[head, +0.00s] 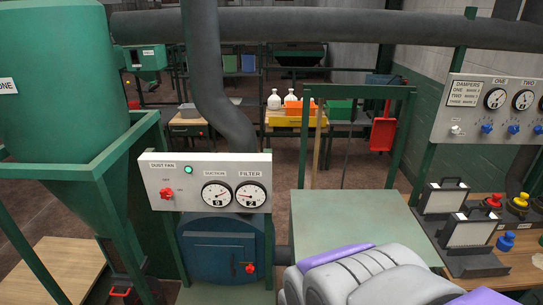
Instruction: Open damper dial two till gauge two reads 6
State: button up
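The damper panel (470,118) is a pale board at the right, cut off by the picture's right edge. Gauge two (523,100), a round white dial face under the label TWO, sits right of gauge one (495,98). Its needle and reading are too small to tell. Damper dial two (513,129) is a blue knob below gauge two. Another blue knob (487,128) is below gauge one, and a third is at the right edge. A placard naming the dampers (464,92) is on the panel's left. My gripper is not in view; grey and purple parts of mine fill the bottom.
A green-topped table (350,225) stands ahead of me. Right of it, a bench holds two framed white panels (443,197) and red, yellow and blue knobbed items (518,203). A dust fan panel (163,181) and green hopper (65,70) are left. A grey duct (330,24) crosses overhead.

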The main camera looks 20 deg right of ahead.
aim_at(514, 130)
jog(key=z, duration=2.1)
